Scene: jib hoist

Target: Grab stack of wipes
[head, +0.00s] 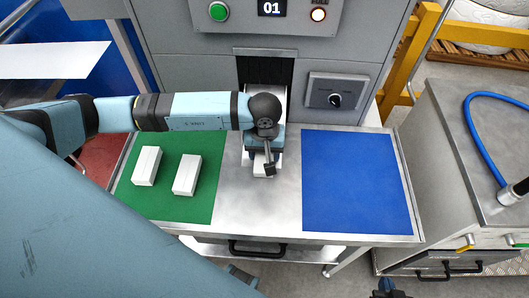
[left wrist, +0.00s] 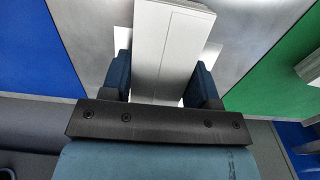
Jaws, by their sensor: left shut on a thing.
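My left gripper (head: 262,168) is over the bare metal strip between the two mats, below the dark slot of the grey machine. In the left wrist view its two blue fingers (left wrist: 165,88) are on either side of a white block-like stack of wipes (left wrist: 165,45), shut on it. In the head view the gripper mostly hides this stack; a white part shows below it. Two more white stacks, a left one (head: 147,166) and a right one (head: 187,175), lie apart on the green mat (head: 205,206).
The blue mat (head: 357,182) to the right is empty. The grey machine (head: 200,47) stands behind, with a dark slot (head: 266,70) and a knob panel (head: 335,98). A metal cabinet (head: 455,130) with a blue hose (head: 475,140) stands at the right.

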